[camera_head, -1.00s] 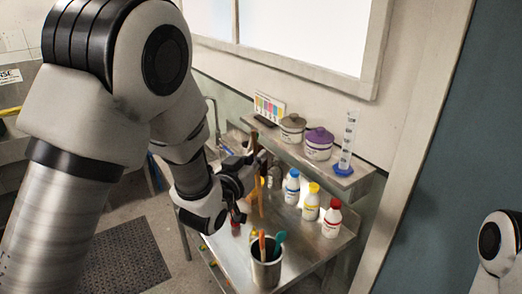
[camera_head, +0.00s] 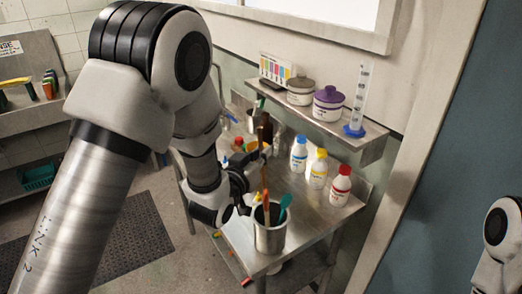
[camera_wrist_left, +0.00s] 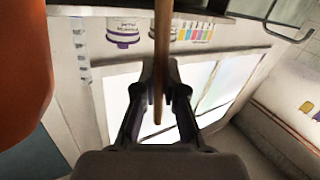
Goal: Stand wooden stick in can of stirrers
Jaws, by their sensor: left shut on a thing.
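The wooden stick (camera_wrist_left: 162,45) is clamped between the fingertips of my left gripper (camera_wrist_left: 160,88), which is shut on it. In the head view my left gripper (camera_head: 258,165) is beside and above the metal can of stirrers (camera_head: 270,238), holding the stick about upright. An orange stirrer (camera_head: 267,208) and a teal stirrer (camera_head: 285,203) stand in the can. The stick's lower end runs visually into the orange stirrer, so I cannot tell whether it is inside the rim. My right gripper is out of view; only part of that arm shows at the right edge.
The can stands near the front of a steel table (camera_head: 245,248). Bottles with blue (camera_head: 299,155), yellow (camera_head: 318,168) and red (camera_head: 341,186) caps stand behind it. A wall shelf (camera_head: 345,136) above holds two lidded tubs and a measuring cylinder.

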